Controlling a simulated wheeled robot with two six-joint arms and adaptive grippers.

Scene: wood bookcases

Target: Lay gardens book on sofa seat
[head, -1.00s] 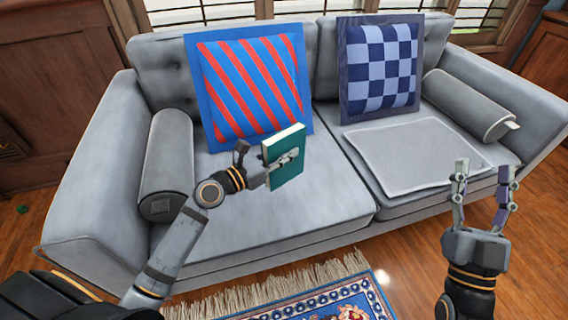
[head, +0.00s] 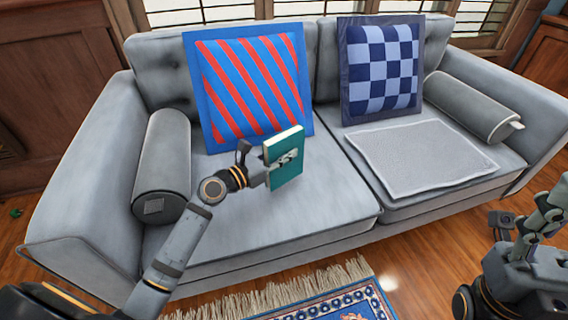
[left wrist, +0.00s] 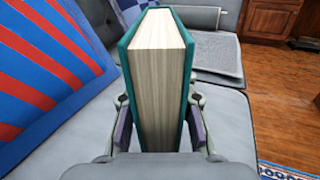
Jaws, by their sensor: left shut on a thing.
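A teal hardback book (head: 286,172) stands upright in my left gripper (head: 268,172), above the left half of the grey sofa seat (head: 300,222). In the left wrist view the book (left wrist: 160,85) shows its cream page edges, with a finger pressed on each cover. Its title cannot be read. Whether its lower edge touches the seat is hard to tell. My right arm is at the lower right in the head view; its fingertips are not clearly visible there.
A red-and-blue striped cushion (head: 250,85) leans on the backrest behind the book. A checkered cushion (head: 382,70) and a grey folded mat (head: 420,158) are on the right half. Bolsters (head: 163,165) lie by the armrests. The left seat front is clear.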

